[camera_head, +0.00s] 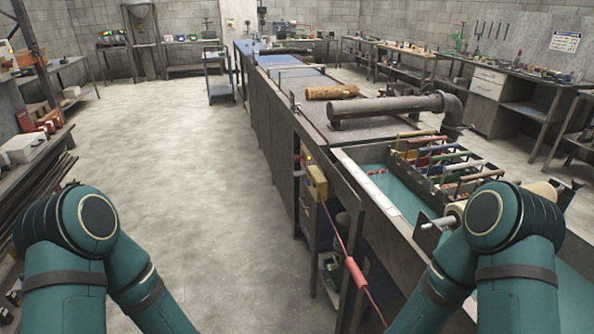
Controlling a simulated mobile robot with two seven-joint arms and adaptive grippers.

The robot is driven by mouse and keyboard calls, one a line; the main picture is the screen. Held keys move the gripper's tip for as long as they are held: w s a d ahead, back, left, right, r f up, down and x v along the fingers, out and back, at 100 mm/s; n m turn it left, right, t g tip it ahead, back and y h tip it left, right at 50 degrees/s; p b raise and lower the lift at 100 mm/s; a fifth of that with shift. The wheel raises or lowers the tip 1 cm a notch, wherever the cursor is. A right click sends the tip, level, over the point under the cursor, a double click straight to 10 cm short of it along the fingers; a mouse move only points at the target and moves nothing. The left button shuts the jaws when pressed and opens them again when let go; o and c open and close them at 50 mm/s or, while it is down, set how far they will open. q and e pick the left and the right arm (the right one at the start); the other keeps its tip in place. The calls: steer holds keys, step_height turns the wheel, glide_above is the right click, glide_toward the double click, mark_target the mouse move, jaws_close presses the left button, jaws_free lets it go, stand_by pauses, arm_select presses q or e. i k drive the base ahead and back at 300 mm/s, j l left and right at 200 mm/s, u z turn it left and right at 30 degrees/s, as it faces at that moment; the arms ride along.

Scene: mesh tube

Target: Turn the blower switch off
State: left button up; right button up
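A small yellow box (317,183) is fixed to the side of the long bench, near its near left edge. It may be the blower switch, but it is too small to read its position. A red cable with a thick red sleeve (355,271) runs from near it down to the right. A large grey pipe with an elbow (385,106) lies on the bench top; I cannot tell whether it belongs to the blower. Both my arms bend down out of the bottom of the picture, and neither gripper shows.
The long bench (268,130) runs away from me in the middle. A rack of coloured rods (430,160) stands on its teal near section. A brown roll (332,91) lies beyond the pipe. The concrete floor (170,150) left of the bench is clear. Shelves line the left side.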

mark_target(297, 158)
steer(key=i, duration=0.55)
steer(key=i+j, duration=0.35)
steer(key=i, duration=0.15)
steer(key=i+j, duration=0.3)
steer(key=i, duration=0.2)
steer(key=i+j, duration=0.35)
steer(key=i, duration=0.15)
steer(key=i+j, duration=0.35)
steer(key=i, duration=0.2)
steer(key=i+j+z, duration=0.6)
steer(key=z, duration=1.75)
